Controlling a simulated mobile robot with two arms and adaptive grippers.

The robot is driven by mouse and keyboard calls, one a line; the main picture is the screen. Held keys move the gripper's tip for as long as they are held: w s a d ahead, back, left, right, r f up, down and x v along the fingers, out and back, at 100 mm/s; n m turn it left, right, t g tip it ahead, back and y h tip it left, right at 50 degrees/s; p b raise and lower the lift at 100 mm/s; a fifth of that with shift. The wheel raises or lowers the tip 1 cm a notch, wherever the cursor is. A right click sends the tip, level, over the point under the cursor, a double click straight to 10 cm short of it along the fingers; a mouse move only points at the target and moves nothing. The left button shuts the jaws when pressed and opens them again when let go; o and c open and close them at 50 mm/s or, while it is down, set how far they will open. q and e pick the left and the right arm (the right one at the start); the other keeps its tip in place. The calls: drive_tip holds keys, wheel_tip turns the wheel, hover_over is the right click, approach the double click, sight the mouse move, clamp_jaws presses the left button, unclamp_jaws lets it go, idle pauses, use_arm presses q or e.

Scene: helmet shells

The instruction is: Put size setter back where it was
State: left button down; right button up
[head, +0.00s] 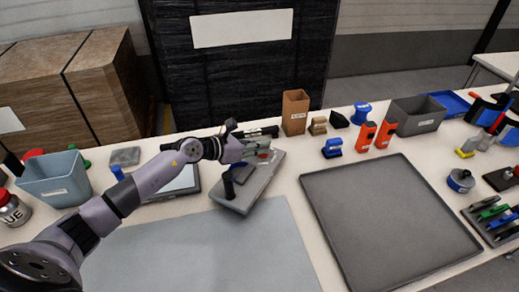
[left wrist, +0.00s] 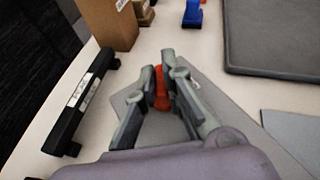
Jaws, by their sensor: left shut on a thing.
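My left gripper (head: 264,150) reaches in over the far middle of the table, above a grey flat stand (head: 236,204) with a dark upright knob. Its fingers are closed around a small red thing (left wrist: 161,90), mostly hidden between the fingers, seen in the left wrist view between the fingertips (left wrist: 165,75). It may be the size setter; I cannot tell. The grey stand also shows below the fingers in the left wrist view (left wrist: 160,133). Whether the red thing touches the stand is unclear. My right gripper is in neither view.
A black bar with a white label (left wrist: 80,100) lies beside the stand. A brown cardboard box (head: 295,112) stands behind it. A large dark tray (head: 390,220) and a light grey mat (head: 210,255) lie in front. Orange bottles (head: 365,136) and a grey bin (head: 415,115) are to the right.

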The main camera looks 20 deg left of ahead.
use_arm(q)
drive_tip(key=shift+w+f, duration=0.1)
drive_tip(key=shift+f, duration=0.65)
drive_tip(key=shift+f+b, duration=0.4)
drive_tip(key=shift+b, duration=0.05)
drive_tip(key=c, duration=1.7)
unclamp_jaws()
